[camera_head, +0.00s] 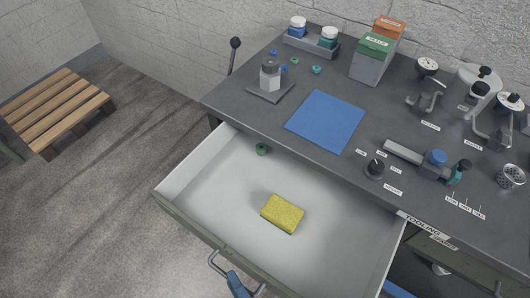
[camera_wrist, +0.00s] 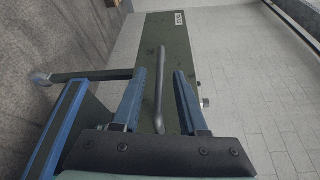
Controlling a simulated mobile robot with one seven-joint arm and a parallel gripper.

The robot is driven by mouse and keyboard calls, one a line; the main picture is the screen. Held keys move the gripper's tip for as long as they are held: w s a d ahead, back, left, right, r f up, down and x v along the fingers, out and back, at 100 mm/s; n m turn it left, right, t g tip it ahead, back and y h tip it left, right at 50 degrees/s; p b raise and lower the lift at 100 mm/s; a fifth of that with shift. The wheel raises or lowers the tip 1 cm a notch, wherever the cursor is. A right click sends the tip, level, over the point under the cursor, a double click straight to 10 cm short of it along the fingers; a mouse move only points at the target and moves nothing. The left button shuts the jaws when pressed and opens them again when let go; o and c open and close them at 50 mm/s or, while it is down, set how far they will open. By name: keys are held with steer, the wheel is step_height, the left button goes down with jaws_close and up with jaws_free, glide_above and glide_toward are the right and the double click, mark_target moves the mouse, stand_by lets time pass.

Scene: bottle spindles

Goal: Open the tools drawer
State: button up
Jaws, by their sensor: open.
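The tools drawer (camera_head: 180,213) stands pulled far out from under the dark workbench. Its white inside is visible, with a yellow sponge (camera_head: 282,213) and a small green ring (camera_head: 262,149) in it. In the wrist view its olive front (camera_wrist: 176,55) carries a small label too small to read. The grey bar handle (camera_wrist: 159,90) runs between the two blue fingers of my gripper (camera_wrist: 158,74), which are open with gaps on both sides. In the head view my gripper (camera_head: 237,284) is partly cut off at the bottom edge, beside the drawer's front.
The workbench top (camera_head: 245,108) holds a blue mat (camera_head: 325,121), a green box (camera_head: 370,58), a jar tray (camera_head: 311,44) and several clamps and fixtures at the right. A second drawer front (camera_head: 455,258) is at the lower right. A wooden pallet (camera_head: 62,108) lies left; the floor between is clear.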

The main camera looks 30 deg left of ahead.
steer(key=v, duration=1)
steer(key=shift+s+d, duration=0.2)
steer(key=shift+d, duration=0.2)
steer(key=shift+r, duration=0.1)
